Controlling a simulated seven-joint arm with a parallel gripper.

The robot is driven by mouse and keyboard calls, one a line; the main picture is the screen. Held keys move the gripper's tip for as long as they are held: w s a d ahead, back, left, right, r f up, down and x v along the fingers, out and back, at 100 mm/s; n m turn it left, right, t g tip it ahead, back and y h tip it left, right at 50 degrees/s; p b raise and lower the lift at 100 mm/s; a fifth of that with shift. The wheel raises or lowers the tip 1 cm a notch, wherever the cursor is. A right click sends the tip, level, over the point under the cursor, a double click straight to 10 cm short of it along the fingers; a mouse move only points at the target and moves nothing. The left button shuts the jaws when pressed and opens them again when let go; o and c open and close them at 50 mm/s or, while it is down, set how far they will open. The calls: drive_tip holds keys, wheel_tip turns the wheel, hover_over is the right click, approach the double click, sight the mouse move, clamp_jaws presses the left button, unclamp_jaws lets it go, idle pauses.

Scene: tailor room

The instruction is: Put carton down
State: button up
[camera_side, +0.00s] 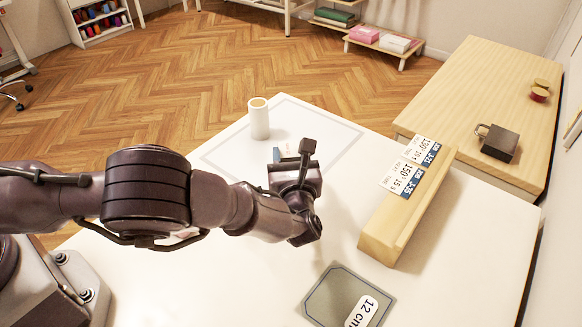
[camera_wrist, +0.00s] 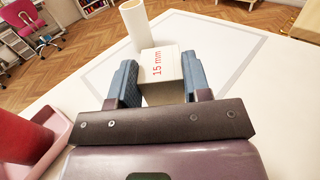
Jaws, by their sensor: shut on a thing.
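My gripper (camera_side: 285,153) is over the white table, near the front edge of the grey outlined rectangle (camera_side: 351,135). In the wrist view my gripper (camera_wrist: 161,88) has its two blue-grey fingers on either side of a small pale carton (camera_wrist: 170,64) marked "15 mm" in red, and is shut on it. The carton's top and one face show between the fingers. In the side view it is mostly hidden by my gripper. I cannot tell whether its underside touches the table.
A white roll (camera_side: 259,119) stands upright inside the outline, just beyond the carton. A long wooden block with labels (camera_side: 408,208) lies to the right. A grey "12 cm" plate (camera_side: 338,297) lies in front. A pink tray (camera_wrist: 57,133) holds a red object (camera_wrist: 24,142).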

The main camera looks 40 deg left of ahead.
drive_tip(key=shift+w+f, duration=0.15)
drive_tip(key=shift+f, duration=1.55)
drive_tip(key=shift+f, duration=0.15)
drive_tip(key=o, duration=0.9)
drive_tip(key=shift+o, duration=0.2)
